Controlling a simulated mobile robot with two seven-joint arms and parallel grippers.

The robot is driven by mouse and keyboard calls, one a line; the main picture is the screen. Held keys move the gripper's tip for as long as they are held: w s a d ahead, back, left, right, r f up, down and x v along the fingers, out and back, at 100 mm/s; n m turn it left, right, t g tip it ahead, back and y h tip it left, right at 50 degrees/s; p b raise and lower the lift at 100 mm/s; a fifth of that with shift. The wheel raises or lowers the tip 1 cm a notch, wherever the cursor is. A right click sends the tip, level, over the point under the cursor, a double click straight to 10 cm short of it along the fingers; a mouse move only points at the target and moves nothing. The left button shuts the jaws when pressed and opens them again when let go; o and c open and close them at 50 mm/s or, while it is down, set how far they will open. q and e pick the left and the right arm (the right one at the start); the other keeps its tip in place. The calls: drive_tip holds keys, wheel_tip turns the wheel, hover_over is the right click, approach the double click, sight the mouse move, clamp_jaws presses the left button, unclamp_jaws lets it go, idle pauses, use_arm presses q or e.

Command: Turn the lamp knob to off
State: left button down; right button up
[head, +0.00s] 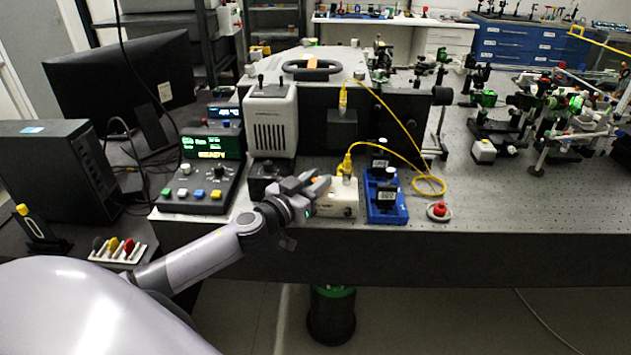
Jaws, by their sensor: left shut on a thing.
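The lamp is a small cream box (342,207) near the front edge of the bench, with a yellow fibre cable plugged in at its top. My left gripper (321,187) reaches in from the left and its fingers are at the left part of this box. It is shut on the lamp knob, which the fingers hide, so the knob's setting cannot be read. My right gripper is not in view.
A controller (203,176) with a green "READY" display stands left of the gripper. A blue tray (387,212) with dark holders and a red button (440,210) are to the right. The yellow cable (412,148) loops over the bench. The right front bench top is clear.

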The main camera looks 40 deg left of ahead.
use_arm(q)
drive_tip(key=shift+n+y, duration=0.3)
drive_tip(key=shift+y, duration=0.2)
drive_tip(key=n+y, duration=0.1)
drive_tip(key=n+y+b, duration=0.1)
drive_tip(key=y+b, duration=0.1)
drive_tip(key=y, duration=0.1)
drive_tip(key=shift+d+f+n, duration=0.15)
drive_tip(key=shift+f+n, duration=0.1)
drive_tip(key=shift+n, duration=0.15)
drive_tip(key=n+g+y+b, duration=0.2)
drive_tip(key=y+b, duration=0.1)
drive_tip(key=b, duration=0.1)
drive_tip(key=n+g+y+b, duration=0.1)
drive_tip(key=n+y+b, duration=0.1)
drive_tip(key=y+b, duration=0.2)
drive_tip(key=shift+f+n+g+b, duration=0.15)
drive_tip(key=shift+n+g+b, duration=0.25)
drive_tip(key=shift+y+b, duration=0.3)
drive_tip(key=shift+b, duration=0.15)
drive_tip(key=shift+n+g+y+b, duration=0.6)
drive_tip(key=shift+n+g+b, duration=0.1)
drive_tip(key=shift+b, duration=0.3)
drive_tip(key=shift+r+g+b, duration=0.3)
drive_tip(key=shift+y, duration=0.3)
